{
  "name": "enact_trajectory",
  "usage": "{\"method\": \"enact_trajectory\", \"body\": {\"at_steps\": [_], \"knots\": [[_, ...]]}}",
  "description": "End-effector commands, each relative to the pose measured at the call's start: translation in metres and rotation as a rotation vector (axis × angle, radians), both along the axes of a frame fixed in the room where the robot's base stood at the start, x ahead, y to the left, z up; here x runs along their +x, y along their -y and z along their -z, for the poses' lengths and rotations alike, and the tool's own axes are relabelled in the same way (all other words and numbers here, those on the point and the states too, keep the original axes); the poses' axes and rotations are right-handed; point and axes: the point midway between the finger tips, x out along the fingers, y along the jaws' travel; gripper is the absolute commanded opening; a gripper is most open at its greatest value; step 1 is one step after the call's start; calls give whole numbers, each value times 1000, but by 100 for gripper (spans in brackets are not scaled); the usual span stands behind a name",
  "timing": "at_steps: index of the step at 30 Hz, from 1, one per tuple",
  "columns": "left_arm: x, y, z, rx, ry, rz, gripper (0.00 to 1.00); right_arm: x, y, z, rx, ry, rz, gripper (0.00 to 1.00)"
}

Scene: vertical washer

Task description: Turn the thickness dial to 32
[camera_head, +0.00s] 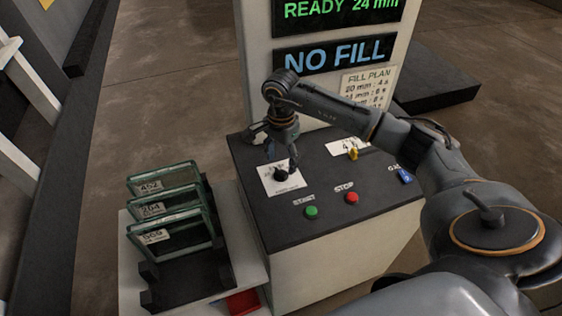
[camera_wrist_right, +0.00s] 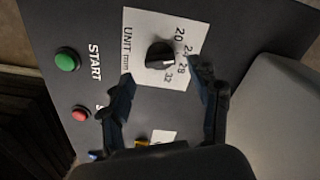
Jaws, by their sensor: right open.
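The thickness dial (camera_head: 281,175) is a black knob on a white label on top of the dark control panel. In the right wrist view the dial (camera_wrist_right: 159,54) has the marks 20, 24, 28 and 32 around its right side. Its pointer faces toward the marks, but I cannot tell exactly which one. The display (camera_head: 338,9) reads READY 24 mm. My right gripper (camera_head: 272,152) is above the dial, pointing down. In the wrist view its open fingers (camera_wrist_right: 164,76) are on either side of the dial's near side, with no clear contact. My left gripper is not in view.
A green START button (camera_head: 311,212) and a red STOP button (camera_head: 351,198) sit at the panel's front. A yellow knob (camera_head: 353,154) and a blue knob (camera_head: 404,176) are to the right. A rack of glass panes (camera_head: 165,221) stands at left. A NO FILL sign (camera_head: 334,55) is behind.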

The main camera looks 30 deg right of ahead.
Motion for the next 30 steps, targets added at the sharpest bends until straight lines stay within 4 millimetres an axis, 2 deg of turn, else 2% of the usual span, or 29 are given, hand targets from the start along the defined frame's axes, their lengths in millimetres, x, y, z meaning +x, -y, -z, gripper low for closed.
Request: {"method": "enact_trajectory", "body": {"at_steps": [6,17,20,25,26,30], "knots": [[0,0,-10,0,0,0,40,0,0,26,1,-1,1,63],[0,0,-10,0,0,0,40,0,0,33,1,1,0,63],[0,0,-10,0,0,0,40,0,0,32,1,1,0,46],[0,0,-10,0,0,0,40,0,0,32,1,2,0,12],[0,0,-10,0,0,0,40,0,0,32,1,1,0,9],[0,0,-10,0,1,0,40,0,0,32,0,2,4,9]]}}
